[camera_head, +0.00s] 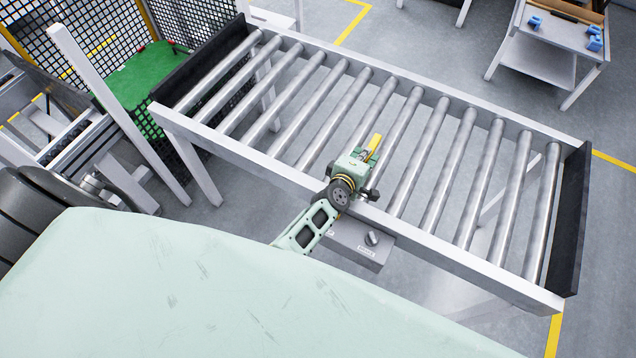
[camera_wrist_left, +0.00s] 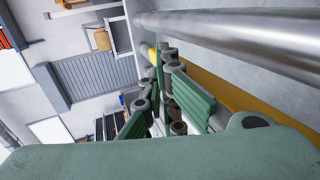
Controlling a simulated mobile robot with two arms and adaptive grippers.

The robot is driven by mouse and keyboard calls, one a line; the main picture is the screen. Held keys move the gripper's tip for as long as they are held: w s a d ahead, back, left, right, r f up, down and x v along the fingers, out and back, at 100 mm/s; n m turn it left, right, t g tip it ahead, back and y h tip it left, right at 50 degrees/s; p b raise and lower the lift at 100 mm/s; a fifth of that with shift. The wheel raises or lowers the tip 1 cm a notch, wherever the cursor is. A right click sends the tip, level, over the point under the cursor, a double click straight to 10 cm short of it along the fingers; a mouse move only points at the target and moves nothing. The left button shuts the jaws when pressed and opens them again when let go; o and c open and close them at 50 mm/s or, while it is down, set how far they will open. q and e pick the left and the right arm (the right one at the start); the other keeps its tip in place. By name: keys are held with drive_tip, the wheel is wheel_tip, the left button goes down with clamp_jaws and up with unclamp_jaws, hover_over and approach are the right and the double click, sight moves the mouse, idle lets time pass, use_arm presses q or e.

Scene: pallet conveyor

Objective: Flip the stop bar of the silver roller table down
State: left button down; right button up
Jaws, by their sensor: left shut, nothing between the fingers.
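The silver roller table (camera_head: 455,262) stands across the head view, with a row of metal rollers. A yellow bar (camera_head: 374,146), which looks like the stop bar, shows just beyond my left gripper (camera_head: 357,167), near the front rail. Much of the bar is hidden by the gripper, and I cannot tell its tilt. In the left wrist view the yellow bar (camera_wrist_left: 235,97) runs behind the green fingers of my left gripper (camera_wrist_left: 163,92), below a roller (camera_wrist_left: 240,35). The gripper is shut with nothing held. I cannot tell whether it touches the bar. My right gripper is not in view.
A grey control box (camera_head: 360,245) with a knob hangs under the front rail. Black end plates (camera_head: 572,215) close both table ends. A mesh fence (camera_head: 85,30) stands at the left. A white cart (camera_head: 545,55) stands at the back right. The rollers are otherwise empty.

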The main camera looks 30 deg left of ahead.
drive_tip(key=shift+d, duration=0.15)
use_arm(q)
drive_tip(key=shift+s+r, duration=0.15)
drive_tip(key=shift+s, duration=0.45)
drive_tip(key=s, duration=1.2)
drive_tip(key=shift+a+r, duration=0.1)
drive_tip(key=shift+a, duration=0.1)
